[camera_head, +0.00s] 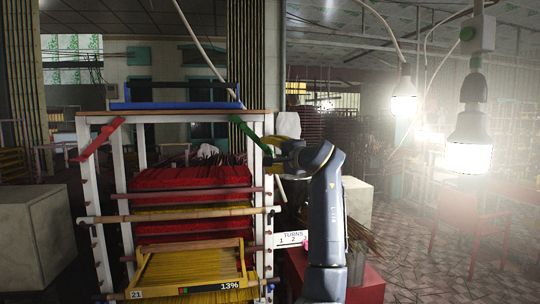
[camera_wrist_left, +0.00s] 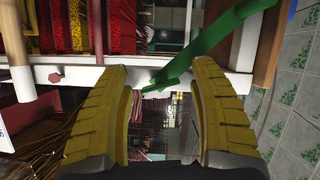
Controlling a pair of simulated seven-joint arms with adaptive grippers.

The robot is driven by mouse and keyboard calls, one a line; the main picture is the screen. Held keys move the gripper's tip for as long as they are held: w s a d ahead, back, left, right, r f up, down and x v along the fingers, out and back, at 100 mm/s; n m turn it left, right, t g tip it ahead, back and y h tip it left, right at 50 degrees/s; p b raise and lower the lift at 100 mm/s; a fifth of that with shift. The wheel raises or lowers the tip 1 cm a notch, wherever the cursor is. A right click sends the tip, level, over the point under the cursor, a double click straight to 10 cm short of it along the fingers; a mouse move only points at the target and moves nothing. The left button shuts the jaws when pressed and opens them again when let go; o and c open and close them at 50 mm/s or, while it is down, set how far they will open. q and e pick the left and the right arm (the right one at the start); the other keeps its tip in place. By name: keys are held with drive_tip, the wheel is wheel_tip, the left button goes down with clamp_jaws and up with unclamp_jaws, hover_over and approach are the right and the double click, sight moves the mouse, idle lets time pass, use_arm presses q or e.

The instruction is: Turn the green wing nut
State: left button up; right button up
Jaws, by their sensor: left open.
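The green wing nut (camera_head: 250,137) is a long slanted bar at the upper right front of the white frame (camera_head: 268,200). Its lower end points right and down. My left gripper (camera_head: 272,158) is just below and right of that end. In the left wrist view the green wing nut (camera_wrist_left: 215,40) crosses from the upper right, and its narrow tip shows between the two yellow fingers of my open left gripper (camera_wrist_left: 160,70). The fingers look apart from it, though depth is hard to tell. My right gripper is not in view.
A red wing nut (camera_head: 97,139) sits on the frame's left post. Red and yellow incense stacks (camera_head: 190,178) fill the shelves. A yellow tray (camera_head: 140,262) reading 13% is in front. A TURNS sign (camera_head: 291,239) stands at right. A blue tray (camera_head: 170,105) is on top.

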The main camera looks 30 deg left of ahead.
use_arm(q)
drive_tip(key=v, duration=1.2)
